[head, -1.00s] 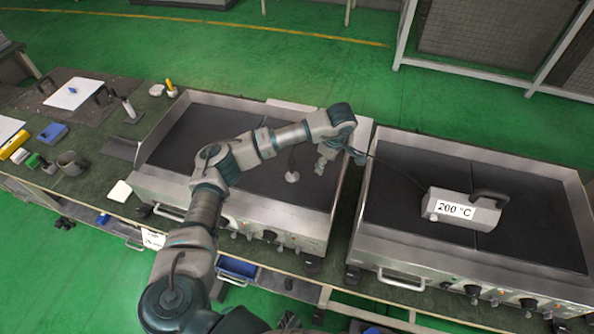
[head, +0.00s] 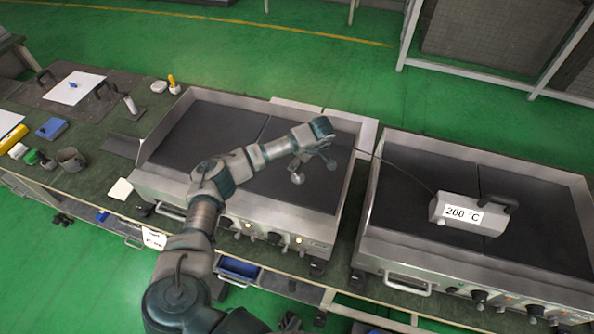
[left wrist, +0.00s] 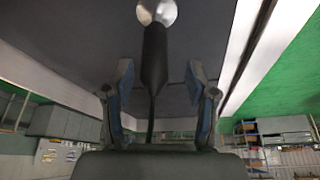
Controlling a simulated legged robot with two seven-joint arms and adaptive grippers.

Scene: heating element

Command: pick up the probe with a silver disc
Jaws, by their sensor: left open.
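The probe has a black handle and a round silver disc (head: 297,178). It is over the right part of the left griddle in the head view. In the left wrist view the black handle (left wrist: 154,58) stands between my two fingers, with the disc (left wrist: 157,11) beyond the fingertips at the top edge. My left gripper (left wrist: 159,70) is open, its fingers on both sides of the handle with gaps visible. In the head view my left gripper (head: 313,158) is right at the probe and partly hides its handle. My right gripper is not clearly seen.
A cable runs from near the probe to a box marked 200 °C (head: 458,214) on the right griddle (head: 535,222). The left griddle (head: 205,135) has raised metal walls. Several tools and a scraper (head: 130,105) lie on the table at left.

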